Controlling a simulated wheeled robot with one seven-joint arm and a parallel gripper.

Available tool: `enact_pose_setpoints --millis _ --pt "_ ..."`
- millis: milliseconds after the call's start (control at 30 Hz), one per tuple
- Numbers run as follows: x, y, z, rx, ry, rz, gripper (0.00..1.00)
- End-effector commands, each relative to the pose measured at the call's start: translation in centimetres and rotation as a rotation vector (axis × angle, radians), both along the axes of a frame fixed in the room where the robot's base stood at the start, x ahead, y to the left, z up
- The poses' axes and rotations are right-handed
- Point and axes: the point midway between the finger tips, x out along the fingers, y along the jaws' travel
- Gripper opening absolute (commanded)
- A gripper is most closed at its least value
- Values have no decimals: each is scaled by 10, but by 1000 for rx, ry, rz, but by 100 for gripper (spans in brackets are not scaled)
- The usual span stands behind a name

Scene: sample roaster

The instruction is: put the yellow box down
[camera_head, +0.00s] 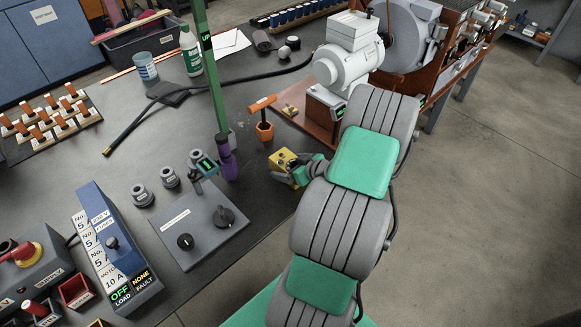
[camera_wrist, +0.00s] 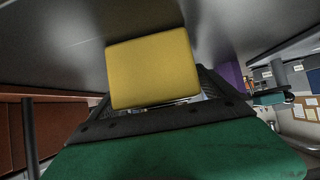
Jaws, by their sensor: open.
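The yellow box (camera_head: 283,159) is by the near right edge of the dark workbench in the head view, with small dark marks on its top. My gripper (camera_head: 299,174) is right at it, on its lower right side. In the wrist view the yellow box (camera_wrist: 154,68) fills the middle, directly in front of the green and black gripper body. My gripper is open. The fingertips are largely hidden, and I cannot tell whether they still touch the box. The box's underside is hidden too.
An orange holder (camera_head: 264,130) with a tool stands behind the box. A purple object (camera_head: 227,160) and a green post (camera_head: 205,70) are to its left. A grey knob panel (camera_head: 199,226) lies nearer. A white motor (camera_head: 348,60) stands behind right.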

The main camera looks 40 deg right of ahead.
Motion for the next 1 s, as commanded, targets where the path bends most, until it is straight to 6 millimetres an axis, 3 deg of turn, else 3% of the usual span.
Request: enact_pose_setpoints --millis 1000 --pt "-1 0 0 1 1 -1 13"
